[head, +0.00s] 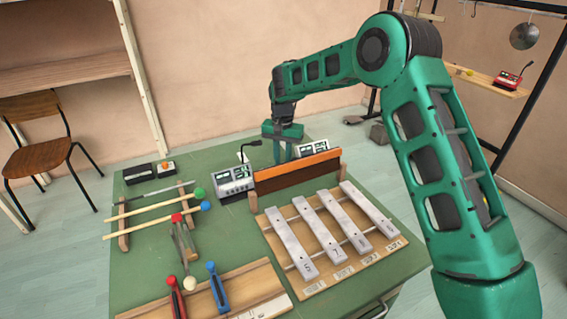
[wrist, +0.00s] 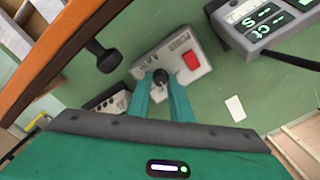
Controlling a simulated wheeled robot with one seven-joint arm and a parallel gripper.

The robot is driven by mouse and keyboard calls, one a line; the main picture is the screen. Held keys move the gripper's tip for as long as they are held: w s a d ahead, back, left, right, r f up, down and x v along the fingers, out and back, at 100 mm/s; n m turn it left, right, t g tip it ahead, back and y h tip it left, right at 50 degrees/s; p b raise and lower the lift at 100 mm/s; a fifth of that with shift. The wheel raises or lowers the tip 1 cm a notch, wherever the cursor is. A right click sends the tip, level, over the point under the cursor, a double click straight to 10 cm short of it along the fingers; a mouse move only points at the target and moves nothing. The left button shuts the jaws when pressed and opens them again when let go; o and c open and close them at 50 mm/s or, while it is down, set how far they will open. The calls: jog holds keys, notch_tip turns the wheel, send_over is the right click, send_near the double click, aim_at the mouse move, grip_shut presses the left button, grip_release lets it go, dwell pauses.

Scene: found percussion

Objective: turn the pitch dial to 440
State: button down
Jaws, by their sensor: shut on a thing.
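A grey box (wrist: 190,60) with a red button (wrist: 191,61) and a dark round dial (wrist: 160,76) is in the middle of the wrist view. My gripper (wrist: 161,82) is shut on the dial, one green finger at each side of it. The fingers hide part of the dial, so its setting cannot be read. In the head view my gripper (head: 283,135) is at the far side of the green table, behind an upright wooden board; the grey box cannot be made out there.
Display units stand at left (head: 236,178) and behind the board (head: 313,149); their digits are unclear. The upright brown board (head: 297,172) is close to my gripper. Metal bars on a wooden frame (head: 318,284), mallets and a rack fill the front of the table (head: 150,285).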

dwell(0.4)
jog(key=c, duration=1.6)
grip_release()
jog(key=shift+r, duration=0.1)
notch_tip(320, 180, up, 10)
jog(key=shift+w+r, duration=0.1)
jog(key=shift+r, duration=0.15)
